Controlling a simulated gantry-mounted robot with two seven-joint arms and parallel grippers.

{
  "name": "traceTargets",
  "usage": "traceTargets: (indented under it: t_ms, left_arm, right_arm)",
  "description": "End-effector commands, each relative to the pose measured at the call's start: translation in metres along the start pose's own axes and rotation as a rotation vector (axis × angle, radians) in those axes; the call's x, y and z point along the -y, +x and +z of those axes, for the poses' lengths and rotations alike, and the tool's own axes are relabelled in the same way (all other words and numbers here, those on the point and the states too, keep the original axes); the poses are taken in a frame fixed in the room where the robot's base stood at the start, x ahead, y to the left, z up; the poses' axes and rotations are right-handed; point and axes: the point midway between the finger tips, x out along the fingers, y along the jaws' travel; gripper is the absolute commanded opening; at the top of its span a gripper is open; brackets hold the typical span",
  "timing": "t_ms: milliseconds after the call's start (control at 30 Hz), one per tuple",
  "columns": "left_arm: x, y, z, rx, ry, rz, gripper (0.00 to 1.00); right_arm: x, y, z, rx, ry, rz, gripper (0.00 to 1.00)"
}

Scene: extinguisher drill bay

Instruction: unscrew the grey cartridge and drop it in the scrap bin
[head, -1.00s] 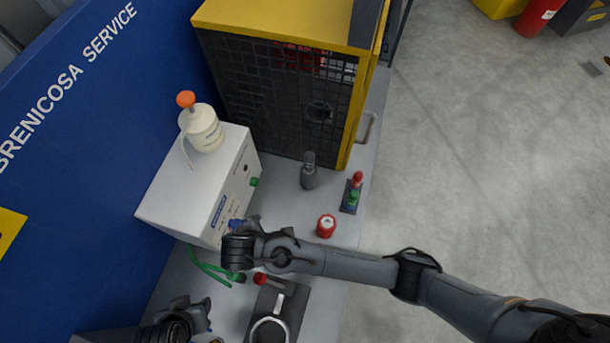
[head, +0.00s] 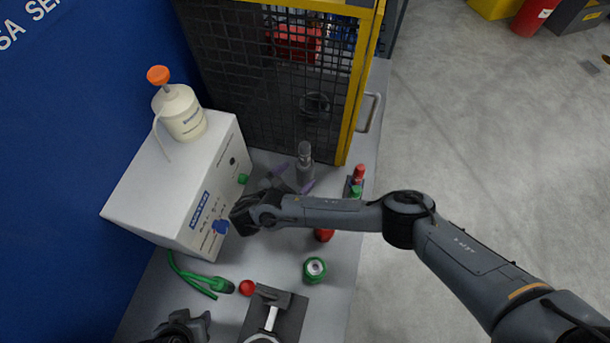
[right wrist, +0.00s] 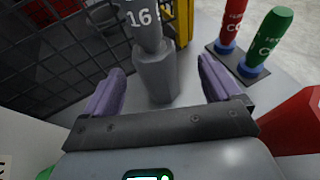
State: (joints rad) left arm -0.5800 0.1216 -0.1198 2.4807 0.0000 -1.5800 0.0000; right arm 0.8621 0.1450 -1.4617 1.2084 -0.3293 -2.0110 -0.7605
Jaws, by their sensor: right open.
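The grey cartridge (head: 304,150) stands upright in a grey hexagonal body near the cage's front corner. In the right wrist view the cartridge (right wrist: 144,30) carries a white "16"; its top is cut off by the frame. My right gripper (head: 294,178) is open, with purple fingertips close to the hexagonal body. In the right wrist view, one finger is on each side of that body, with gaps and no contact visible. My left gripper (head: 186,327) shows only partly at the bottom edge, and its jaws are unclear. I cannot identify the scrap bin with certainty.
A rack with a red cartridge (right wrist: 232,22) and a green cartridge (right wrist: 268,40) stands to the right. The mesh cage (head: 270,90) is behind. A white box (head: 185,190) with a pump bottle (head: 180,112) is left. A green-rimmed round part (head: 314,269) sits in front.

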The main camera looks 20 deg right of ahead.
Motion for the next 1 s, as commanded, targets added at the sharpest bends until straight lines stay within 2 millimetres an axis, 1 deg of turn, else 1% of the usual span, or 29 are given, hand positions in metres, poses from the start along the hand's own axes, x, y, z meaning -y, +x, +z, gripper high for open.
traceTargets:
  t_ms: [33,233,467,800,1000]
  left_arm:
    - [0.0,0.011,0.004,0.0,0.001,0.0,0.43]
    - [-0.001,0.024,0.007,0.001,0.001,-0.001,0.43]
    - [-0.001,0.025,0.008,0.001,0.001,0.0,0.43]
    - [-0.001,0.026,0.008,0.0,0.0,0.0,0.43]
    - [-0.002,0.026,0.008,0.0,-0.002,0.002,0.43]
  right_arm:
    - [0.0,0.009,-0.005,-0.001,0.002,-0.001,0.91]
    - [-0.001,0.024,-0.003,-0.003,0.002,0.001,0.91]
    - [-0.002,0.032,-0.001,-0.002,0.002,0.001,0.91]
    - [-0.006,0.072,-0.006,-0.002,0.002,-0.001,0.91]
    - [-0.007,0.079,-0.006,-0.004,0.001,0.001,0.91]
